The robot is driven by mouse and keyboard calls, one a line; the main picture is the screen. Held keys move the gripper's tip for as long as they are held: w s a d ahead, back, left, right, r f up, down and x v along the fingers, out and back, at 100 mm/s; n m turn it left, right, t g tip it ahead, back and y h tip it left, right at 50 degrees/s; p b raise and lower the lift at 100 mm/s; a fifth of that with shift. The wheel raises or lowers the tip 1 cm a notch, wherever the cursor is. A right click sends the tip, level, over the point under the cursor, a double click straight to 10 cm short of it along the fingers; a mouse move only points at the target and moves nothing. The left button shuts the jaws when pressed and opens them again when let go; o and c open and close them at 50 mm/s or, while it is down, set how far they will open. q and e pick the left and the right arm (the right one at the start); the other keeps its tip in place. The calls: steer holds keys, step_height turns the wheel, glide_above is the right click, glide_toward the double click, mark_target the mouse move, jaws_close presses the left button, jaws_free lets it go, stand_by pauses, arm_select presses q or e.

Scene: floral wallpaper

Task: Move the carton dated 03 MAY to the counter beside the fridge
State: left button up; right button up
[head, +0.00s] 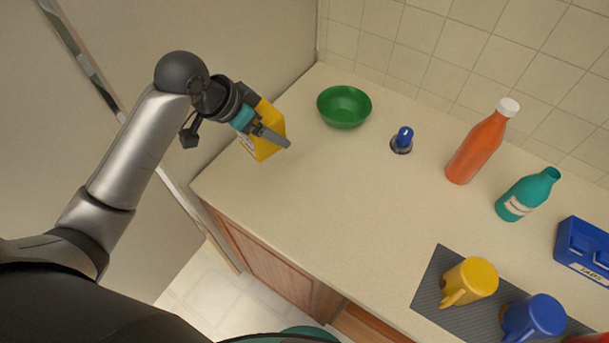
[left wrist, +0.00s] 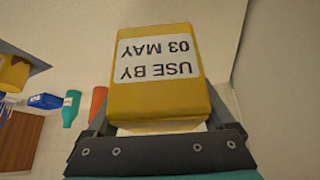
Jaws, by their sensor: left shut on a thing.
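The yellow carton (head: 270,115) is in my left gripper (head: 272,136), at the counter's far left corner. In the left wrist view the carton (left wrist: 155,95) fills the middle, its label reading "USE BY 03 MAY" upside down. My left gripper's fingers (left wrist: 162,118) are shut on the carton's sides. I cannot tell whether the carton's base touches the counter. The pale counter (head: 330,195) runs along the tiled wall. A large beige panel beside it, likely the fridge (head: 240,40), stands at the left. My right gripper is not in view.
A green bowl (head: 344,107) stands close right of the carton. Behind are a blue-handled stopper-like item (head: 403,139), an orange bottle (head: 478,147) and a teal bottle (head: 526,195). Yellow (head: 470,280) and blue (head: 535,317) mugs sit on a grey mat (head: 432,283). The counter's front left is clear.

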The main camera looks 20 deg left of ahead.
arm_select(q)
steer(key=shift+m+h, duration=0.3)
steer(key=shift+m, duration=0.3)
steer(key=r, duration=0.1)
steer(key=w+a+r+p, duration=0.1)
steer(key=r, duration=0.1)
steer(key=r+p, duration=0.1)
steer(key=r, duration=0.1)
steer(key=shift+w+a, duration=0.15)
steer(key=shift+a, duration=0.25)
step_height(320, 180, down, 16)
steer(key=shift+r+b, duration=0.1)
steer(key=shift+b, duration=0.45)
steer(key=shift+f+b, duration=0.35)
steer(key=shift+f, duration=1.65)
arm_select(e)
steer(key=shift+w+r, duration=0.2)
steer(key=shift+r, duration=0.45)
arm_select(q)
steer(key=o, duration=1.3)
steer(key=shift+f, duration=0.15)
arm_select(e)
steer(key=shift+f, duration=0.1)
